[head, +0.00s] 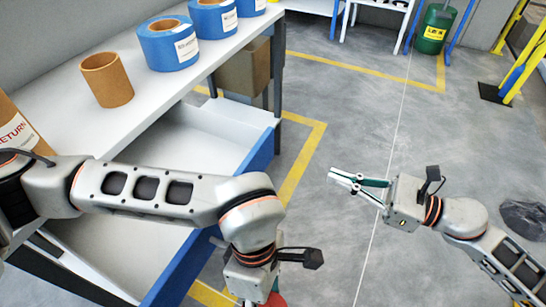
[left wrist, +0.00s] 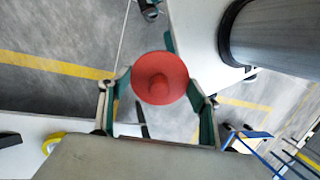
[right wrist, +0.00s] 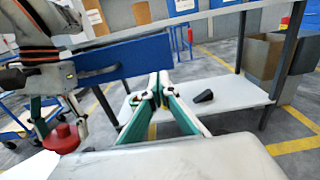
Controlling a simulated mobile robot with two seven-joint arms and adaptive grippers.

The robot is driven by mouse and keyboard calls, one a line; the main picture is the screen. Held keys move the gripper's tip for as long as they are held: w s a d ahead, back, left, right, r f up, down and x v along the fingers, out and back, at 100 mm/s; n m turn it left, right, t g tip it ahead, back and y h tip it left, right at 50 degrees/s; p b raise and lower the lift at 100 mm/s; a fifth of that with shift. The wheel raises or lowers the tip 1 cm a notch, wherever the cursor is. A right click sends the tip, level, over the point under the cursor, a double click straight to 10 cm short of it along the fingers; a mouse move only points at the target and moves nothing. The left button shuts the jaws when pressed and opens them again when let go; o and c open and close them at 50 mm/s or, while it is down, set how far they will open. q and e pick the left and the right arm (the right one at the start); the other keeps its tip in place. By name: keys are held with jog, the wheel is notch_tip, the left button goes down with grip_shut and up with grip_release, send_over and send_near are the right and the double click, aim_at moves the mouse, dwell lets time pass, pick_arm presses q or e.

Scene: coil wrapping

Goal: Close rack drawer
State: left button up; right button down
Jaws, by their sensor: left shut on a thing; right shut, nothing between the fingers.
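The rack drawer (head: 190,262) has a blue front and white inside, and stands pulled out below the white table top. Its blue front shows in the right wrist view (right wrist: 128,57). My left arm crosses over the drawer. My left gripper (left wrist: 160,92) is shut on a red round object (left wrist: 158,68) with a raised middle, outside the drawer front. In the head view it is mostly cut off at the bottom edge. My right gripper (head: 334,174) is shut and empty, right of the drawer. I cannot tell whether its tips (right wrist: 158,78) touch the drawer front.
On the table (head: 110,125) stand a brown cardboard tube (head: 106,80) and several blue wrapped coils (head: 168,45). A brown box (head: 245,68) is under the table. A green bin (head: 434,28) stands at the back right. The floor (head: 370,110) between is clear.

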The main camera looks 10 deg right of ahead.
aim_at(268, 152)
pick_arm(q)
jog(key=shift+r, duration=0.15)
jog(key=r+p, duration=0.1)
jog(key=w+r+p, duration=0.1)
jog(key=r, duration=0.1)
jog(key=shift+w+r+t, duration=0.1)
jog(key=shift+r+t, duration=0.2)
jog(key=shift+t, duration=0.1)
pick_arm(e)
jog(key=x, duration=1.3)
jog(key=shift+r, duration=0.15)
jog(key=shift+w+a, duration=0.25)
jog(key=shift+a, duration=0.1)
pick_arm(q)
jog(key=shift+r, duration=0.1)
